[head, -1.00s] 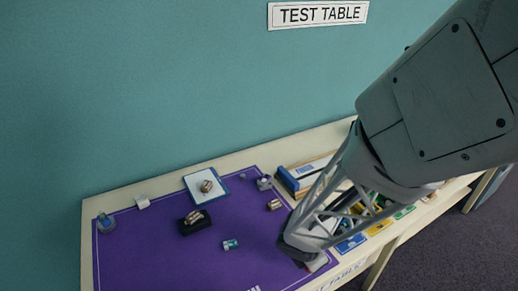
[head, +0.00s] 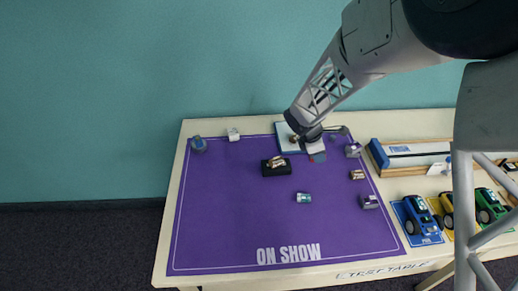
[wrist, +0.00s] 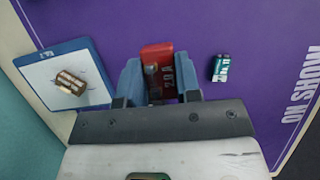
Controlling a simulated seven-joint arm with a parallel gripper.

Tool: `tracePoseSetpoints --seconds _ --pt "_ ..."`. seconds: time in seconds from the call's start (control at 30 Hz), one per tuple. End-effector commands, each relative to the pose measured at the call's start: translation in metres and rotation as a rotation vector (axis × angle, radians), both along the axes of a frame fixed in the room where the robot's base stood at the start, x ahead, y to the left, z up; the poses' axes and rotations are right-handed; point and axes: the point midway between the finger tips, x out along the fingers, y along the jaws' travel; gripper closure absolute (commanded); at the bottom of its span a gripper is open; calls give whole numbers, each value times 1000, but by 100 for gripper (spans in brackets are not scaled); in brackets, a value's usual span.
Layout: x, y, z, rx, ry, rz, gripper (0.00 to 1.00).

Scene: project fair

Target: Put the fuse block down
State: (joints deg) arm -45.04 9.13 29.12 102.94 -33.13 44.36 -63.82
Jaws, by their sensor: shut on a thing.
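In the head view my gripper (head: 316,156) is over the back part of the purple mat (head: 235,215), at the right edge of the white pad.
A white pad with a blue border (wrist: 66,78) bears a brown part (wrist: 70,82). A teal cylinder (wrist: 220,68) lies on the mat nearby. A black block (head: 277,170) bears a coil. Toy cars (head: 420,216) stand at the right. The mat's front left is clear.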

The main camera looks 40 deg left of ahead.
Motion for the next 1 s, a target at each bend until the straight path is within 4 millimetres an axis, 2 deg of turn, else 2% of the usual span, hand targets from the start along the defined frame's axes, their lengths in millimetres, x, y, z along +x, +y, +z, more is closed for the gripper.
tracePoseSetpoints --seconds 0.03,0.3,0.6,0.8,1.0 --pt "2 19 0 1 -1 5 96" --pt "5 111 2 0 0 5 96" --pt "-6 205 3 0 0 13 96" --pt "-14 242 3 1 -1 17 96" --pt "-17 253 3 0 0 16 96"
